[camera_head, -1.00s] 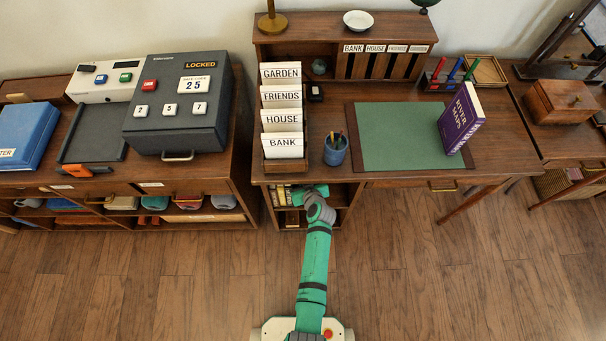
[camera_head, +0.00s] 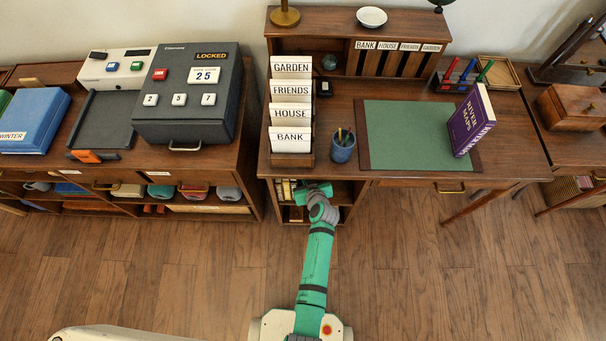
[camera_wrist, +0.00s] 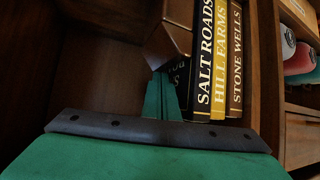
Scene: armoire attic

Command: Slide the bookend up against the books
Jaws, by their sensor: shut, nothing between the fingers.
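In the wrist view several upright dark and yellow books stand in a row, among them Salt Roads (camera_wrist: 204,60), Hill Farms (camera_wrist: 221,65) and Stone Wells (camera_wrist: 236,60). My gripper (camera_wrist: 163,97), with green fingers, is shut and empty, left of the row in the wrist view. In the head view my gripper (camera_head: 316,188) reaches into the shelf under the desk, right of the books (camera_head: 286,190).
The shelf wall (camera_wrist: 267,70) stands close beyond Stone Wells. Above the shelf, the desk carries a card rack (camera_head: 291,160), a pen cup (camera_head: 342,146) and the River Maps book (camera_head: 470,122). A cabinet (camera_head: 235,165) stands to the left. The floor in front is open.

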